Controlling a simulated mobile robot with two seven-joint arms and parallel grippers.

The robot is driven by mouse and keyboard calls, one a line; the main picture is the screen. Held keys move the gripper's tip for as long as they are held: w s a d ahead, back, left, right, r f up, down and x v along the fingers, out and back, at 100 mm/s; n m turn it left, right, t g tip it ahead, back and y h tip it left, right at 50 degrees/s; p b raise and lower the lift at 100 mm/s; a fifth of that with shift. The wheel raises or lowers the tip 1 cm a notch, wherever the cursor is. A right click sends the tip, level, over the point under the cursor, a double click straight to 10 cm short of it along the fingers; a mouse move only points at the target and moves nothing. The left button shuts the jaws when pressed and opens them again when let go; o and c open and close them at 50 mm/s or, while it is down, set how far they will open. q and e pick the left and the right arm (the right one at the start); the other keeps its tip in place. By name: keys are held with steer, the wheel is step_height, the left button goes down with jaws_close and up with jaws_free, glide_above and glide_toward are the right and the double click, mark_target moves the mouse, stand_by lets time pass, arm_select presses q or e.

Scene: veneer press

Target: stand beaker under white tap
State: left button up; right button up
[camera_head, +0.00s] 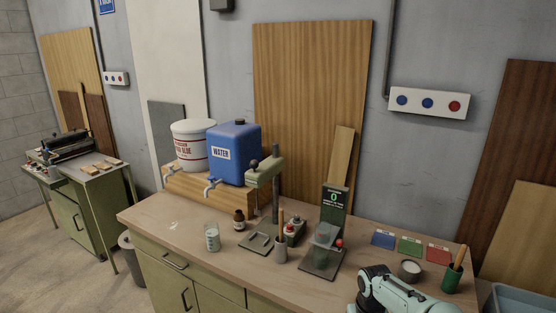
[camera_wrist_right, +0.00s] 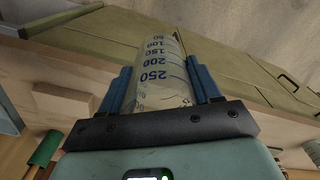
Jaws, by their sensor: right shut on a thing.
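My right gripper (camera_wrist_right: 162,88) is shut on a clear beaker (camera_wrist_right: 160,62) with blue volume marks, its fingers on either side of it. In the head view my right arm shows at the bottom right, but the held beaker cannot be made out there. Another clear beaker (camera_head: 212,238) stands upright near the bench's front edge. The white tub (camera_head: 193,142) with red lettering sits on a wooden stand, with its white tap (camera_head: 168,178) at the front left. The blue water container (camera_head: 234,153) with its tap (camera_head: 210,188) is beside it. My left gripper is not in view.
A brown bottle (camera_head: 239,219), a press-like stand (camera_head: 264,172), a tool cup (camera_head: 280,250) and a scale (camera_head: 322,262) bearing a translucent vessel occupy the bench (camera_head: 190,235). The bench's left end is mostly clear.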

steer(key=s+a+f, duration=0.4)
steer(key=s+f, duration=0.2)
steer(key=f, duration=0.3)
steer(key=shift+a, duration=0.3)
